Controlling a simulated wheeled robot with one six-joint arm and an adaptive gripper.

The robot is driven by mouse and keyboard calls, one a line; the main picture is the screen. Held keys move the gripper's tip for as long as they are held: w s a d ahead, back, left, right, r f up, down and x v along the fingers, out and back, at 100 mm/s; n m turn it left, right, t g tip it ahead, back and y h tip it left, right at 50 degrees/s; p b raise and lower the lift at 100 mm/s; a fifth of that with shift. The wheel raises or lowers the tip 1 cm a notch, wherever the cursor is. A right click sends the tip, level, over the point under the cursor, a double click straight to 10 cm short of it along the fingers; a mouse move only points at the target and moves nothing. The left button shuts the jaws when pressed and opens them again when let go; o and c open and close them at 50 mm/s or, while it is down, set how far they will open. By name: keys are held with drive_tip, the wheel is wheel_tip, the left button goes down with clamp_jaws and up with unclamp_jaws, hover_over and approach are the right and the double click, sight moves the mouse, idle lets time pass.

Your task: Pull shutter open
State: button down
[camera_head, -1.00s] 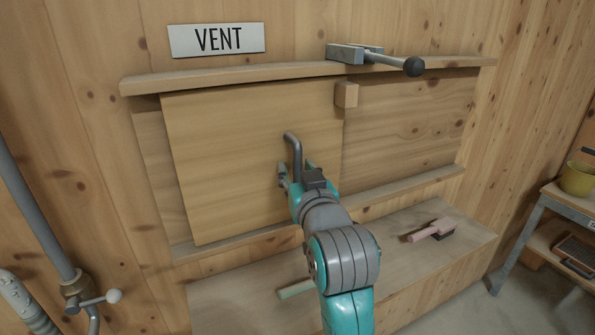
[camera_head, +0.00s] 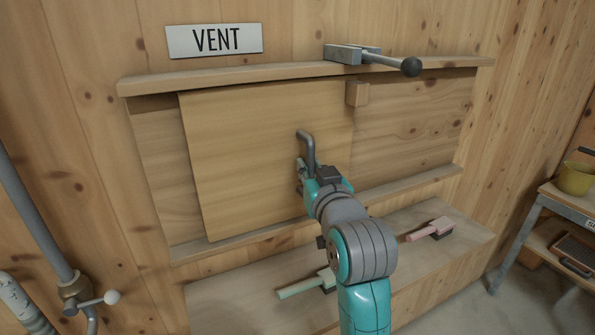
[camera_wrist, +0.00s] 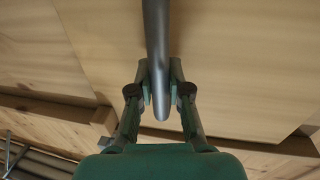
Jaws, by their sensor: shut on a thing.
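The shutter (camera_head: 245,140) is a pale wooden panel set between an upper and a lower wooden rail under the VENT sign. A grey bent handle (camera_head: 308,148) stands out near its right side. My gripper (camera_head: 303,178) is at the handle's lower part. In the wrist view my gripper (camera_wrist: 160,88) has its two fingers on either side of the grey handle bar (camera_wrist: 157,40), shut on it. The shutter's right edge is near a small wooden block (camera_head: 357,93) below the upper rail. My arm hides part of the lower rail.
A metal latch with a black-knobbed lever (camera_head: 385,60) sits on the upper rail (camera_head: 250,76). Brushes, one pink (camera_head: 432,230) and one pale green (camera_head: 305,285), lie on the ledge below. A pipe with a valve (camera_head: 70,290) stands at left, a shelf with a yellow pot (camera_head: 576,178) at right.

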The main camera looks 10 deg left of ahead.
drive_tip(key=w+d, duration=0.9)
drive_tip(key=d, duration=0.4)
drive_tip(key=w+d, duration=0.9)
drive_tip(key=d, duration=0.4)
drive_tip(key=shift+d, duration=0.2)
drive_tip(key=c, duration=1.1)
unclamp_jaws()
drive_tip(key=shift+s, duration=0.15)
drive_tip(key=v, duration=1.1)
drive_tip(key=shift+s+d, duration=0.15)
drive_tip(key=shift+s, duration=0.25)
